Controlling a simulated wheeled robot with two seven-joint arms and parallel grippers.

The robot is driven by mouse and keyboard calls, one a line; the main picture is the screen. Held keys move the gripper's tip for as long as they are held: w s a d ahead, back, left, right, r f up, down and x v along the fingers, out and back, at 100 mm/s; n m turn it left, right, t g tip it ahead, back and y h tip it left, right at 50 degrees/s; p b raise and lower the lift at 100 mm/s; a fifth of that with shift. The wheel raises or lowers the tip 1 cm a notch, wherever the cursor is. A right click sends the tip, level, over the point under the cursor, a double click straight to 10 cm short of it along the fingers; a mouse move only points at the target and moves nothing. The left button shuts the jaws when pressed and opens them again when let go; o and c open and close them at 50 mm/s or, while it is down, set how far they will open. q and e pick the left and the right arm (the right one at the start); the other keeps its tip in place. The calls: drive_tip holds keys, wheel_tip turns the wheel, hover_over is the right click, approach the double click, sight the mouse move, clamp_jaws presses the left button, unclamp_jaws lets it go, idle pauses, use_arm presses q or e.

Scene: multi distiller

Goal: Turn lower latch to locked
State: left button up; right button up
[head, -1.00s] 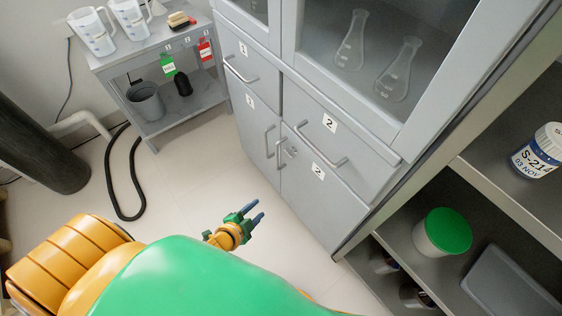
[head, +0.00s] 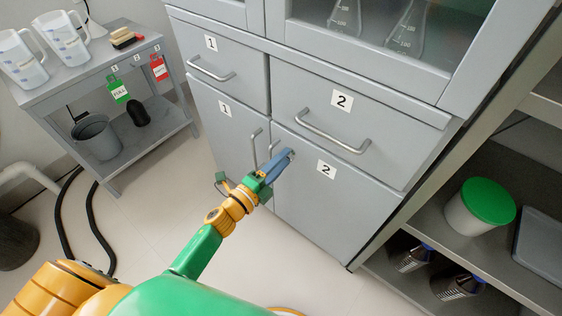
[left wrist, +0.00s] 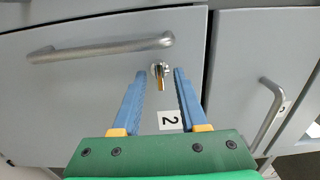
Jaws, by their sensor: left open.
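The lower latch (left wrist: 159,70) is a small metal knob with a brass-coloured lever on lower door 2 (head: 335,195). In the left wrist view the lever points down toward my palm. My left gripper (head: 284,155) is open at the inner upper corner of that door, and its blue fingers cover most of the latch in the head view. In the left wrist view the latch lies between the two fingertips, with a gap on either side. My right gripper is not in view.
Handles stick out nearby: the drawer 2 handle (head: 335,132) above and the door 1 handle (head: 254,148) to the left. An open shelf with a green-lidded tub (head: 482,208) is at right. A small table with jugs (head: 62,45) is at left.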

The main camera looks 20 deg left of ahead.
use_arm(q)
clamp_jaws()
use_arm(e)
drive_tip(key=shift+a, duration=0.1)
use_arm(q)
drive_tip(key=shift+n, duration=0.3)
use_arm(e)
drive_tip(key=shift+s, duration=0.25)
use_arm(q)
drive_tip(key=shift+n+p, duration=1.9)
drive_tip(key=shift+n, duration=6.7)
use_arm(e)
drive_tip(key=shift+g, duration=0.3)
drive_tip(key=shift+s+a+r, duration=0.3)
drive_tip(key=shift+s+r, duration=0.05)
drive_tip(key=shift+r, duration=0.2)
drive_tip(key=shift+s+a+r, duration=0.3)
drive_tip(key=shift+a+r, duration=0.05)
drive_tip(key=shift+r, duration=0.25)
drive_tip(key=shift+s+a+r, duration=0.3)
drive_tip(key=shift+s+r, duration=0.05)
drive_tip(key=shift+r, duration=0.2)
use_arm(q)
unclamp_jaws()
drive_tip(key=shift+s, duration=0.1)
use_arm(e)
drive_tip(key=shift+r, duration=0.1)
